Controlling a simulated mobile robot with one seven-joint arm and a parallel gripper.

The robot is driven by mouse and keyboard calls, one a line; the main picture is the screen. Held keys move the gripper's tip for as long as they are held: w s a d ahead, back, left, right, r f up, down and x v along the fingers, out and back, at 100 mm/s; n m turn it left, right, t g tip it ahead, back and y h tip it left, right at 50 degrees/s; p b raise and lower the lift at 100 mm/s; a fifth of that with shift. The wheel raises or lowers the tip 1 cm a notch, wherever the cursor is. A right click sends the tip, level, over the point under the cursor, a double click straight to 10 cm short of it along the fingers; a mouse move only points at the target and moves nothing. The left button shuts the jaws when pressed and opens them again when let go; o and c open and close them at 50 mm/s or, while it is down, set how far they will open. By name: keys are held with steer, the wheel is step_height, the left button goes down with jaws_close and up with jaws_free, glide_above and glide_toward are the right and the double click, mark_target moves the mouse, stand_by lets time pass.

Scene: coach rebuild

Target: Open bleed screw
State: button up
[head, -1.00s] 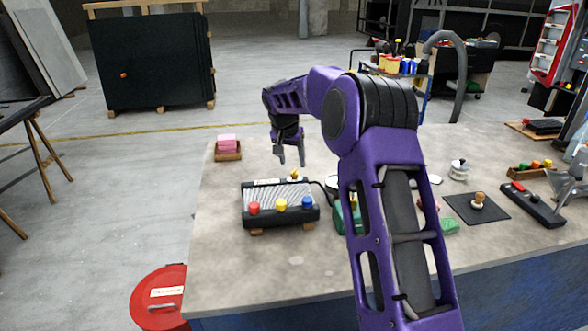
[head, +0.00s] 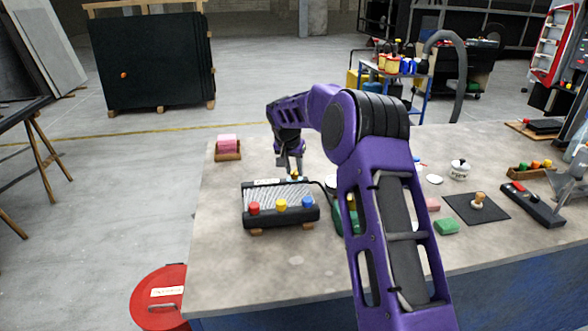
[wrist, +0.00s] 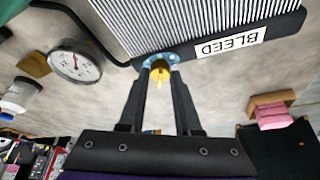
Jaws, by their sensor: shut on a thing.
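The bleed screw (wrist: 159,74) has a yellow head and sits at the edge of a finned radiator (wrist: 200,22), beside a white label reading BLEED (wrist: 230,46). In the wrist view, my gripper (wrist: 160,66) is shut on the screw, with one finger on each side of its head. In the head view, my gripper (head: 293,172) points down at the back edge of the radiator (head: 262,217), and the yellow screw (head: 295,177) shows just below the fingertips. The fingers hide part of the screw. I cannot tell how far it is turned.
Red, yellow and blue caps (head: 281,205) stand along the radiator's front. A dial gauge (wrist: 75,61) lies near it, with a dark hose (wrist: 92,32) running by. A pink block in a wooden tray (head: 228,154) stands at the back left. The table front is clear.

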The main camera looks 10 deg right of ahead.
steer(key=shift+n, duration=0.3)
jaws_close()
steer(key=shift+d+n+y, duration=0.1)
steer(key=shift+n+y, duration=0.4)
steer(key=shift+n, duration=0.75)
steer(key=shift+d+n+y, duration=0.1)
steer(key=shift+n+y, duration=0.4)
steer(key=shift+n, duration=0.75)
steer(key=o, duration=1)
jaws_free()
steer(key=shift+t, duration=0.3)
steer(key=shift+s+r, duration=0.1)
steer(key=v, duration=1.7)
steer(key=shift+r, duration=0.15)
